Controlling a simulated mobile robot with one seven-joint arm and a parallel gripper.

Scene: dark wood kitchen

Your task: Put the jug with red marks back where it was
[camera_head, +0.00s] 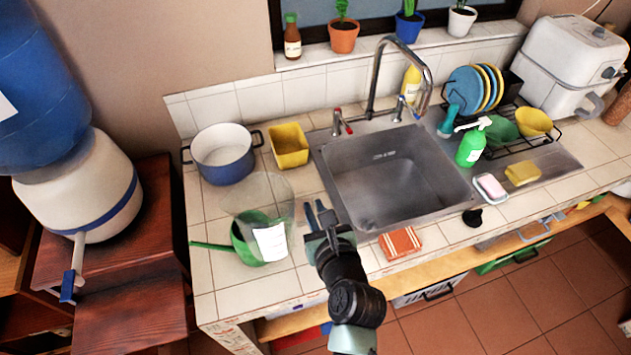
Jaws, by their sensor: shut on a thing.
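A clear jug (258,196) is at the left part of the counter, with a white patch (270,242) on its lower side. I cannot make out red marks on it at this size. My gripper (314,212) is at the jug's right side, left of the sink, and is shut on it, seemingly at the handle. The grip point is small and partly hidden by my wrist.
A blue-and-white pot (224,170) and a yellow container (289,146) stand behind the jug. The sink (395,180) and tall faucet are to the right. A large blue water dispenser (75,190) stands at the left.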

